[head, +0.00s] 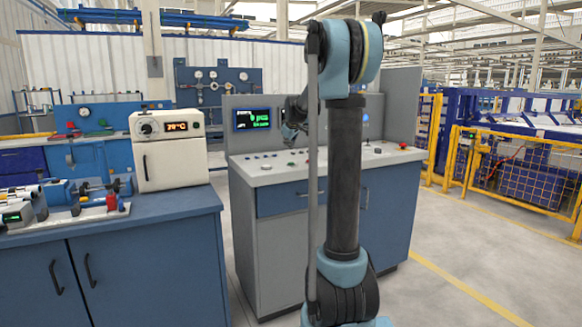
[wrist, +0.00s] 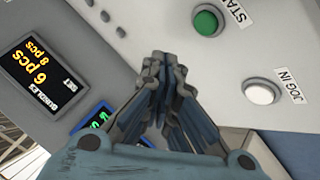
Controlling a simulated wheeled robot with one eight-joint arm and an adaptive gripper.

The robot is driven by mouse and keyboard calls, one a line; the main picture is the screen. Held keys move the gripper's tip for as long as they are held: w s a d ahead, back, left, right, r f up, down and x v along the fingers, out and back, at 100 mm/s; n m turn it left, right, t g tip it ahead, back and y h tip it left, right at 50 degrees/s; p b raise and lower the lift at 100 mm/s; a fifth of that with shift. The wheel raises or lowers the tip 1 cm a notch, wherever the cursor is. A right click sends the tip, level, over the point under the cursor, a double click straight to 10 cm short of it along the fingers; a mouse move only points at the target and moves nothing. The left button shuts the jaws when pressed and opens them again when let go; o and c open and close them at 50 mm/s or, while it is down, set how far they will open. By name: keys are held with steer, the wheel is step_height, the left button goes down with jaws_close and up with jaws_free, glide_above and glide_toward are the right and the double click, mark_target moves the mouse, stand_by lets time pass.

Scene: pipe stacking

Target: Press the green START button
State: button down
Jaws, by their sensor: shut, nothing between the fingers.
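My gripper (wrist: 164,62) is shut and empty. Its fingertips lie below and left of the green button in the wrist view, apart from it in the picture; their height above the panel is hard to tell. In the head view my arm hides part of the console (head: 262,176), and only a small part of my gripper shows.
A white JOG IN button (wrist: 262,93) is on the panel near the green one. A display (wrist: 43,70) reads 6 pcs. In the head view, a red button (head: 403,146) sits on the console's right. A workbench (head: 150,222) with a white oven (head: 168,150) stands left.

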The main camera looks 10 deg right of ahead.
steer(key=shift+f, duration=2.5)
steer(key=shift+s+f, duration=0.1)
steer(key=shift+f, duration=0.6)
steer(key=shift+r, duration=0.15)
stand_by(0.6)
steer(key=shift+r, duration=0.65)
steer(key=shift+r, duration=0.1)
steer(key=shift+r, duration=2.4)
